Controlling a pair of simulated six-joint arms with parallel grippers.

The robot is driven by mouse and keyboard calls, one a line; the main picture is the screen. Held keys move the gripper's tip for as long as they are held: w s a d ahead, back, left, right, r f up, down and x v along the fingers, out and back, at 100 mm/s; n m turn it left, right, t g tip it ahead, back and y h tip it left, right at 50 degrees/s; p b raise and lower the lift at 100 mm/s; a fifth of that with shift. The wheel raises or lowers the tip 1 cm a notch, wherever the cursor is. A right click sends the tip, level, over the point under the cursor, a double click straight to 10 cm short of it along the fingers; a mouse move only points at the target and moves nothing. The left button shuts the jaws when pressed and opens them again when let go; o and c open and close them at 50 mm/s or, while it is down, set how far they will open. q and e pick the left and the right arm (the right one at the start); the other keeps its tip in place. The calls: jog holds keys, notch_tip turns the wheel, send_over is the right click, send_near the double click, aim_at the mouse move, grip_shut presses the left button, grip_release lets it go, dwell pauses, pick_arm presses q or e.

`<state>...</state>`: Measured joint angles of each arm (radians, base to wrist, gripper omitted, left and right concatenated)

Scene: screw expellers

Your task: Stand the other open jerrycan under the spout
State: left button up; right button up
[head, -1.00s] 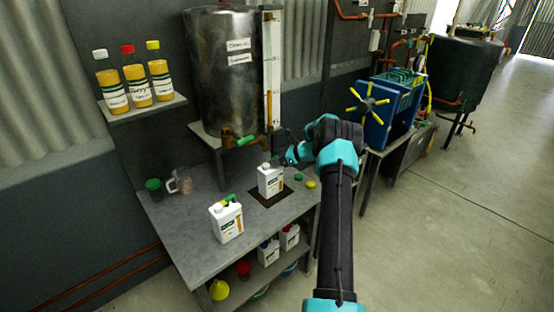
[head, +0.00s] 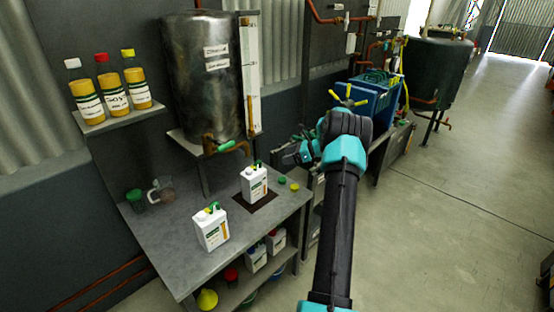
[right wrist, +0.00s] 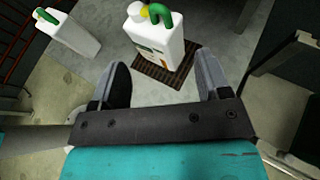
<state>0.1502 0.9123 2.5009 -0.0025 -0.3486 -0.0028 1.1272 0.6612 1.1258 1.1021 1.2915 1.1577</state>
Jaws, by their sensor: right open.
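One white jerrycan (head: 254,185) with a green handle stands upright on the dark grate (head: 241,204) below the tank's spout (head: 226,147). In the right wrist view that jerrycan (right wrist: 158,42) has a white neck with yellow in it. The second white jerrycan (head: 211,231) stands upright on the bench, nearer and to the left. It also shows in the right wrist view (right wrist: 72,38). My right gripper (head: 281,153) is open and empty, right of the can on the grate and apart from it. Its two fingers (right wrist: 163,80) are spread in the wrist view. My left gripper is out of view.
A green cap (head: 282,181) and a yellow cap (head: 295,187) lie on the bench (head: 180,255) right of the grate. A glass jug (head: 161,190) and green-lidded jar (head: 136,200) stand at the back left. More jerrycans (head: 256,258) sit on the lower shelf.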

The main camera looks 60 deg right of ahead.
jog(key=v, duration=0.3)
jog(key=shift+s+d+r, duration=0.1)
jog(key=shift+s+r, duration=0.05)
jog(key=shift+s, duration=0.1)
